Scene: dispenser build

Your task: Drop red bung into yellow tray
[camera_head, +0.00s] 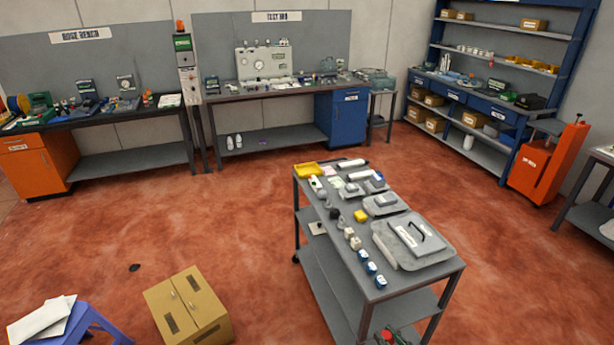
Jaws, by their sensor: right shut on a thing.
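The yellow tray (307,170) sits at the far left corner of the grey cart's top (440,272). My right gripper (388,337) shows only in part at the bottom edge of the picture, low in front of the cart's near end. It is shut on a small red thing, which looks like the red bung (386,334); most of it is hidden. The gripper is well apart from the yellow tray, at the opposite end of the cart. My left gripper is not in view.

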